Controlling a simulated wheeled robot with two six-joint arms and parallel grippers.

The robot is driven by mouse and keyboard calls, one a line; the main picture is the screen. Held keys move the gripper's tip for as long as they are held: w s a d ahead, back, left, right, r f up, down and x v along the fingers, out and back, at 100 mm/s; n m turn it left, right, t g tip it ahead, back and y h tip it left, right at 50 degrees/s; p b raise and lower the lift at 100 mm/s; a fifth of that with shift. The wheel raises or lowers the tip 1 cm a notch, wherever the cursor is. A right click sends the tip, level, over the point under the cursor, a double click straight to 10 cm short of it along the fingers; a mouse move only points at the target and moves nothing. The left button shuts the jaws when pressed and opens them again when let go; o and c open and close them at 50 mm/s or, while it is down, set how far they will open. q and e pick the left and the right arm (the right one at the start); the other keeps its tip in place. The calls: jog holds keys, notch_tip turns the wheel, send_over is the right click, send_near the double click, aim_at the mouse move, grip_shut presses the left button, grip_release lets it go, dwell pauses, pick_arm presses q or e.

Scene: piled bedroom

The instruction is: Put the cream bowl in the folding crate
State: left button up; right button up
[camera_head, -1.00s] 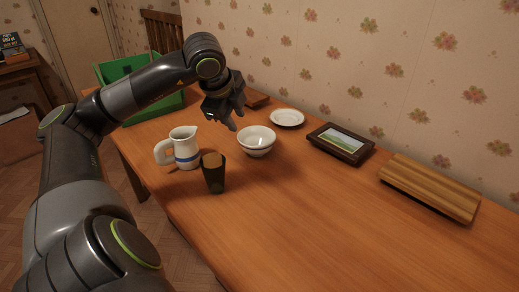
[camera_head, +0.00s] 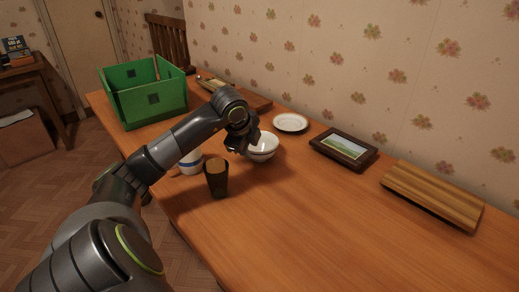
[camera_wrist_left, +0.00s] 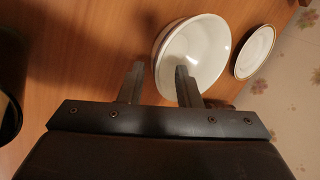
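The cream bowl (camera_head: 264,149) stands upright on the table, partly hidden by my left gripper. The bowl also shows in the left wrist view (camera_wrist_left: 205,50), with its white inside facing the camera. My left gripper (camera_head: 237,150) is at the bowl's left side. In the left wrist view its two fingers (camera_wrist_left: 160,80) are apart, one outside the near-left rim and one over the bowl's inside. I cannot tell whether either finger touches the rim. The green folding crate (camera_head: 152,101) stands unfolded at the table's far left end. My right gripper is not in view.
A dark cup (camera_head: 217,181) and a white-blue jug (camera_head: 190,165), partly behind my arm, stand close left of the bowl. A plate (camera_head: 290,122), a picture frame (camera_head: 343,148) and a wooden board (camera_head: 432,194) lie along the wall. The front right tabletop is clear.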

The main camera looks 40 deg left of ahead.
aim_at(255, 153)
pick_arm(q)
jog(key=x, duration=0.4)
jog(key=shift+w+d+f, duration=0.1)
jog(key=shift+w+f, duration=0.2)
jog(key=shift+f, duration=0.05)
jog(key=shift+c, duration=0.3)
grip_shut()
